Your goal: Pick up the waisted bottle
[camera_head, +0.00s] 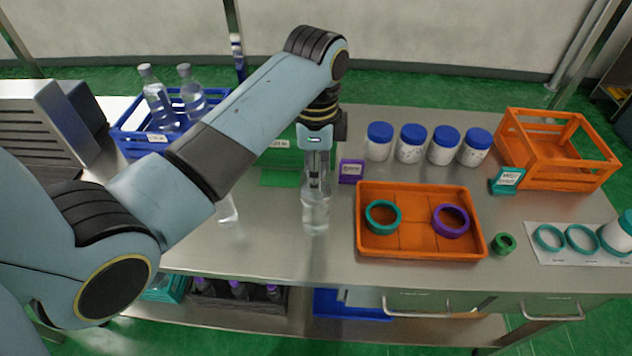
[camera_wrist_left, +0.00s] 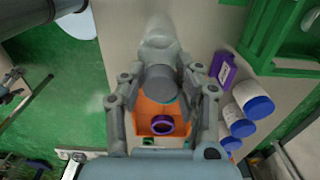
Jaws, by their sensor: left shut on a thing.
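The waisted bottle (camera_head: 316,215) is clear and stands upright on the steel table, or just above it; I cannot tell which. My left gripper (camera_head: 316,185) comes down over it from above and is shut on its upper part. In the left wrist view the bottle (camera_wrist_left: 158,48) sits between the two fingers of the left gripper (camera_wrist_left: 160,82). Its upper end is partly hidden by the fingers. My right gripper is in neither view.
An orange tray (camera_head: 405,248) with a teal ring (camera_head: 370,222) and a purple ring (camera_head: 466,226) lies right of the bottle. Several blue-lidded jars (camera_head: 410,150) stand behind. Another clear bottle (camera_head: 228,211) is partly behind my arm. A blue crate (camera_head: 127,142) holds bottles.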

